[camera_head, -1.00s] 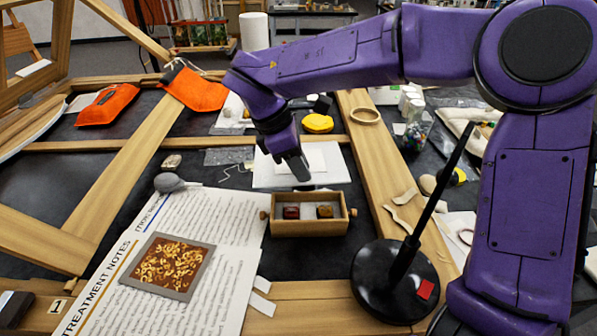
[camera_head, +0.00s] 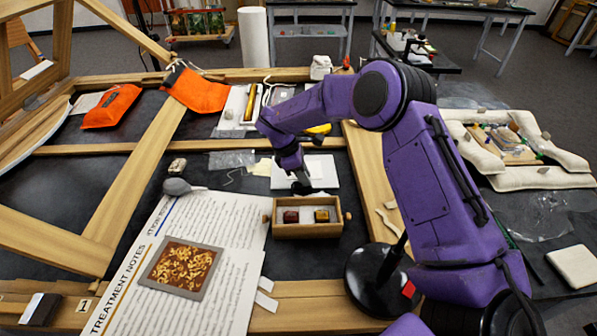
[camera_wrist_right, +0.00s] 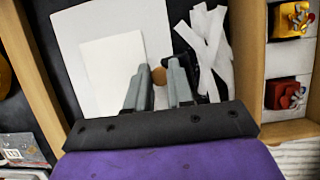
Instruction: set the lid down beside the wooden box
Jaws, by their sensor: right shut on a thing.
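The wooden box (camera_head: 307,231) stands open at the middle of the table, with a red piece (camera_head: 291,216) and a yellow piece (camera_head: 321,215) in its compartments. My right gripper (camera_head: 302,187) is just behind the box, over the near part of a white board (camera_head: 332,172). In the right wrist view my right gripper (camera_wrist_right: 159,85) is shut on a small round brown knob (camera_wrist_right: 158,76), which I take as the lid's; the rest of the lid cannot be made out. The box's wall (camera_wrist_right: 246,60) is right of the fingers there. My left gripper is not in view.
A paler sheet (camera_wrist_right: 111,70) lies on the white board, and white strips (camera_wrist_right: 208,50) lie between board and box. A black round stand (camera_head: 368,285) is at the box's near right. Printed notes (camera_head: 215,230) lie left. Wooden beams (camera_head: 365,165) frame the area.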

